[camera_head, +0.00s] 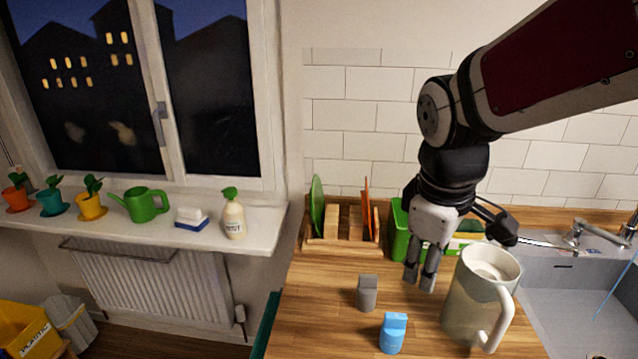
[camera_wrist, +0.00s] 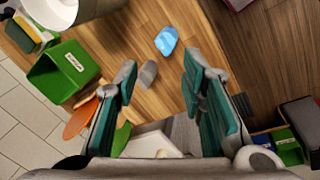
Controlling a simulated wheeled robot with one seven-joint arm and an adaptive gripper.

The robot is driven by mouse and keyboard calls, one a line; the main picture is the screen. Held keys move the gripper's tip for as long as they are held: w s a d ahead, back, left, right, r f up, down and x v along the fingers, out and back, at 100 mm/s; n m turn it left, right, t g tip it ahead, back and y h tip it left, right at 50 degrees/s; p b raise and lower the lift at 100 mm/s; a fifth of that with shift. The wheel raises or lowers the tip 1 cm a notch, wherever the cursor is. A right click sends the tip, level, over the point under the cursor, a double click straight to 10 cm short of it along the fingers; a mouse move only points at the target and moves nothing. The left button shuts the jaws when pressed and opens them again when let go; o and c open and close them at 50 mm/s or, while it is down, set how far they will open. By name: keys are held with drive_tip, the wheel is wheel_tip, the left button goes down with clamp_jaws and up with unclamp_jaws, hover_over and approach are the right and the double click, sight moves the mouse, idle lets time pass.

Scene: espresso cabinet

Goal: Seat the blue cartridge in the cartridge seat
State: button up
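The blue cartridge (camera_head: 393,333) stands on the wooden counter near its front. It also shows in the wrist view (camera_wrist: 166,41), beyond the fingertips. A similar grey cartridge (camera_head: 367,292) stands behind it and shows in the wrist view (camera_wrist: 148,73), between the fingers in the picture. My gripper (camera_head: 419,279) points down above the counter, behind and right of both cartridges and left of the white jug. In the wrist view its two teal-padded fingers (camera_wrist: 158,72) are spread apart with nothing held between them. I cannot make out a cartridge seat in either view.
A large white jug (camera_head: 470,310) stands close right of my gripper. A dish rack (camera_head: 340,245) with plates and a green bin (camera_head: 398,235) stand at the back. The sink (camera_head: 575,290) is at right. Bare counter (camera_head: 315,310) lies left of the cartridges.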

drive_tip(key=w+f+n+g+y+p, duration=0.1)
drive_tip(key=w+f+n+g+p, duration=0.1)
drive_tip(key=w+f+n, duration=0.4)
drive_tip(key=n, duration=0.1)
hover_over(396, 315)
wheel_tip(396, 315, down, 7)
drive_tip(key=shift+a+f, duration=0.1)
drive_tip(key=shift+f, duration=3.2)
drive_tip(key=shift+c, duration=0.6)
clamp_jaws()
